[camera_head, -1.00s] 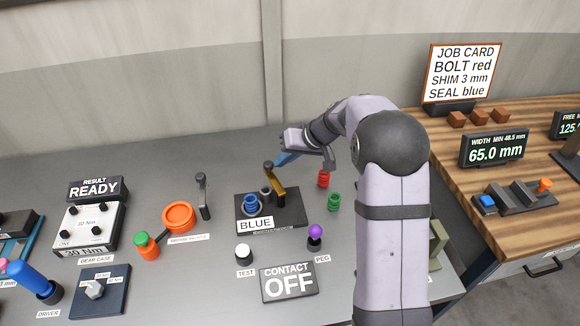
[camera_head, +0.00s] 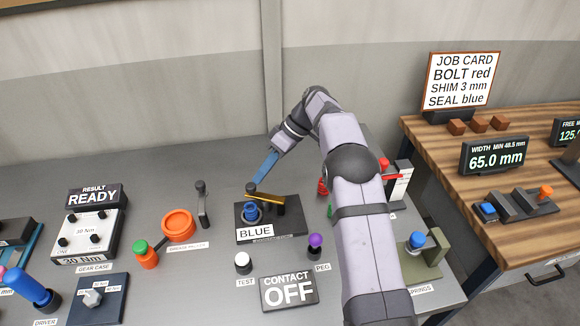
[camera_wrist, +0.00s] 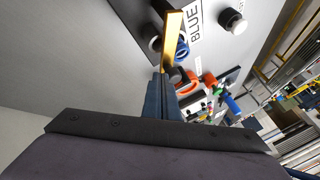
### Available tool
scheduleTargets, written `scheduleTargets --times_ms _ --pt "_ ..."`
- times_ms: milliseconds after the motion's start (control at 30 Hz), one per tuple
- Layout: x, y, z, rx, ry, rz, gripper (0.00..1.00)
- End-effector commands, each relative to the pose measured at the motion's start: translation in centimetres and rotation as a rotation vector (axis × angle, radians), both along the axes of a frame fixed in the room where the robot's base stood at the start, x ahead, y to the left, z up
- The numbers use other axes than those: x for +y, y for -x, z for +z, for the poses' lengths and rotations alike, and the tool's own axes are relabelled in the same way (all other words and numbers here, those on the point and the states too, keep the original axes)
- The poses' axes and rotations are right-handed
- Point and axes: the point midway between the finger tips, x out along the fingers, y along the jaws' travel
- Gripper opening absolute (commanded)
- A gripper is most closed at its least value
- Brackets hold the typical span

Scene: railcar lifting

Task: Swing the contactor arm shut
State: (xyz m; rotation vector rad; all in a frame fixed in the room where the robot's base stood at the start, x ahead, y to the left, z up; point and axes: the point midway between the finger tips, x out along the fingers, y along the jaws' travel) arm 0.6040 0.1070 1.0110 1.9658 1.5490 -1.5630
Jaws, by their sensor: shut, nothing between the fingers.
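The contactor arm (camera_head: 268,197) is a brass-yellow bar with a black knob at its left end. It lies across the dark base labelled BLUE (camera_head: 290,222), its knob end over or just behind the blue ring (camera_head: 250,211). The arm also shows in the wrist view (camera_wrist: 172,40), with the blue ring (camera_wrist: 182,46) beside it. My gripper (camera_head: 260,178) has blue fingers, shut and empty, with tips close to the knob; I cannot tell if they touch it. The fingers also show in the wrist view (camera_wrist: 159,78). The CONTACT sign (camera_head: 289,290) reads OFF.
A white TEST button (camera_head: 243,262) and a purple PEG knob (camera_head: 315,242) stand in front of the base. An orange ring (camera_head: 178,224) and a dark upright lever (camera_head: 203,205) stand to the left. Red springs (camera_head: 322,187) are partly behind my arm.

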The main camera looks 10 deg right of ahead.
Motion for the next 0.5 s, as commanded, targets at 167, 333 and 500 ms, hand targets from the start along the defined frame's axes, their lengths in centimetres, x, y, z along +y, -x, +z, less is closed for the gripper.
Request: scheduleTargets --times_ms 167,333,500 --pt "0.6 0.5 0.1 0.001 -0.001 0.062 0.00" --pt "1.1 1.0 0.0 0.001 -0.001 0.059 0.00" --pt "1.6 1.5 0.0 0.001 0.000 0.058 0.00"
